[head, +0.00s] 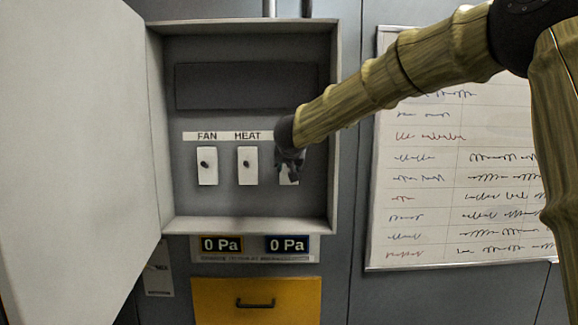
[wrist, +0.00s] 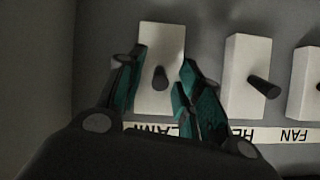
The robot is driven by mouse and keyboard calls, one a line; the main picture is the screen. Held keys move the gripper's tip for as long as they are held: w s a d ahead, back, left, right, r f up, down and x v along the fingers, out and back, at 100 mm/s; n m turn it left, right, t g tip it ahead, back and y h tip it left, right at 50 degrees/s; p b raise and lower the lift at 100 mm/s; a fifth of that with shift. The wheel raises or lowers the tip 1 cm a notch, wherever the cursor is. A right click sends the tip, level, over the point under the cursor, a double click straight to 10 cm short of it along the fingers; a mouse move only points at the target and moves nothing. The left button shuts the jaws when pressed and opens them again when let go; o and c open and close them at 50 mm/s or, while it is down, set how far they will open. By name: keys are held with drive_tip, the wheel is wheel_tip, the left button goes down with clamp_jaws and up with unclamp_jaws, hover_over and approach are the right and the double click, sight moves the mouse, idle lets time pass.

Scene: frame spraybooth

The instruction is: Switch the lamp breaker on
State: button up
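The lamp breaker is the rightmost of three white switch plates in the open panel box. In the head view its plate (head: 292,180) is mostly hidden behind my gripper (head: 290,172). In the wrist view, which is upside down, the lamp breaker plate (wrist: 158,40) shows with a dark lever (wrist: 160,78) sticking out, above a partly covered LAMP label (wrist: 160,129). My gripper (wrist: 163,62) is open, with one teal finger on each side of the lever. I see a gap on both sides and no clear contact.
The HEAT breaker (head: 247,173) and FAN breaker (head: 207,173) stand to the left. The box door (head: 75,150) hangs open at the left. The box's right wall (head: 334,130) is close to my gripper. A whiteboard (head: 400,225) hangs at right; a yellow drawer (head: 225,300) is below.

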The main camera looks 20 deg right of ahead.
drive_tip(key=v, duration=1.2)
drive_tip(key=shift+d+f, duration=0.1)
drive_tip(key=s+d+f+n+g+h+b, duration=0.1)
drive_tip(key=s+f+g+b, duration=0.15)
drive_tip(key=f, duration=2.15)
drive_tip(key=s+d+f+n+g+b, duration=0.1)
drive_tip(key=s+d+f+b, duration=0.15)
drive_tip(key=f, duration=2.15)
drive_tip(key=s+a+f+n+g+b, duration=0.1)
drive_tip(key=s+f+b, duration=0.1)
drive_tip(key=s+f, duration=0.45)
drive_tip(key=s+f+g+y+b, duration=0.1)
drive_tip(key=s+f, duration=0.2)
drive_tip(key=f, duration=0.7)
drive_tip(key=s+a+f+n+b, duration=0.1)
drive_tip(key=s+f+b, duration=0.1)
drive_tip(key=s+f, duration=0.45)
drive_tip(key=s+a+f+g+y+b, duration=0.1)
drive_tip(key=s+f+g, duration=0.1)
drive_tip(key=s+f, duration=0.6)
drive_tip(key=s+a+f+g+y+b, duration=0.1)
drive_tip(key=s+f+g+b, duration=0.1)
drive_tip(key=s+f, duration=0.6)
drive_tip(key=s+a+f+n+g+y+b, duration=0.1)
drive_tip(key=s+f, duration=0.6)
drive_tip(key=s, duration=0.9)
drive_tip(key=shift+s+a+f+g+b, duration=0.25)
drive_tip(key=shift+f+g+b, duration=0.15)
drive_tip(key=shift+g+b, duration=0.2)
drive_tip(key=shift+w+a, duration=0.1)
